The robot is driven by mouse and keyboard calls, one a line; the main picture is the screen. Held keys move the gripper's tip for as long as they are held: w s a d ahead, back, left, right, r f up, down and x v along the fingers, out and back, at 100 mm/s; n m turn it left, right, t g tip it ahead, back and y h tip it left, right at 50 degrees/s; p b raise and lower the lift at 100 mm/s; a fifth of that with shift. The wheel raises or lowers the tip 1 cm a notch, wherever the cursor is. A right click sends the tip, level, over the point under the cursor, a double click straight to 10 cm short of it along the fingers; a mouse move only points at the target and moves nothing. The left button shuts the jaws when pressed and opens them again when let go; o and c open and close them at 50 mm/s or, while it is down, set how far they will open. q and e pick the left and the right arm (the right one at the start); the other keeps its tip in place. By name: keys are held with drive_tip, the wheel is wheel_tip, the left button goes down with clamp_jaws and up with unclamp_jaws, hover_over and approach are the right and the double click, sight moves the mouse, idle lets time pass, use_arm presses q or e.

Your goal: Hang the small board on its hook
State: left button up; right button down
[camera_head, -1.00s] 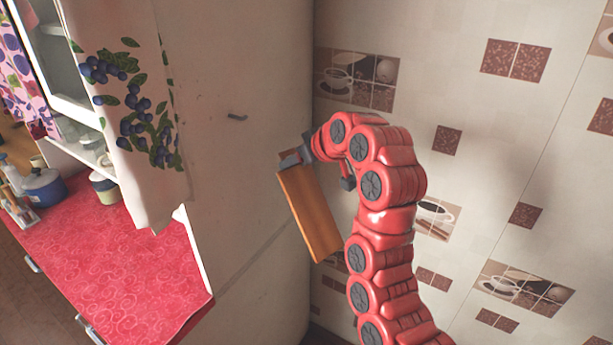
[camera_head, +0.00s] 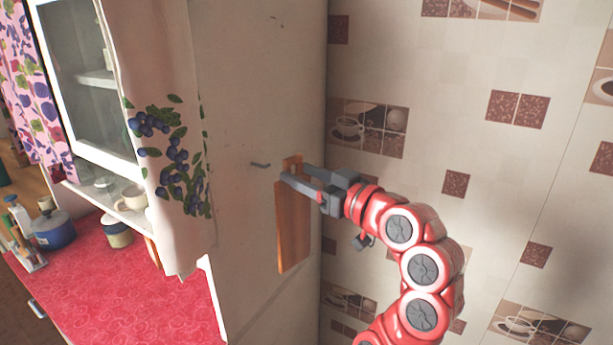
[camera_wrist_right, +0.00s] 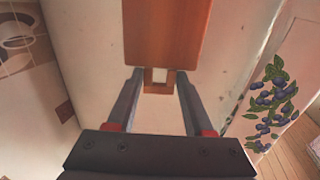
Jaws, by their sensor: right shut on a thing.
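The small board (camera_head: 293,230) is a flat orange-brown wooden board. It hangs down nearly upright from my right gripper (camera_head: 288,177), which is shut on its narrow top end. In the right wrist view, the board (camera_wrist_right: 165,32) extends away between the fingers of the gripper (camera_wrist_right: 161,80), and a square hole shows in its narrow end. My left gripper is not in view.
A red counter (camera_head: 130,290) holds a blue pot (camera_head: 52,230) and jars. The tiled wall (camera_head: 430,260) stands right of the pale side panel (camera_head: 245,215), whose area around the hook is clear.

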drive_tip(key=w+a+f, duration=0.1)
drive_tip(key=w+a, duration=0.3)
drive_tip(key=a, duration=0.2)
drive_tip(key=shift+w+f, duration=0.35)
idle(0.5)
drive_tip(key=shift+a+r, duration=0.1)
idle(0.4)
drive_tip(key=shift+c, duration=1)
unclamp_jaws()
drive_tip(key=shift+s, duration=0.1)
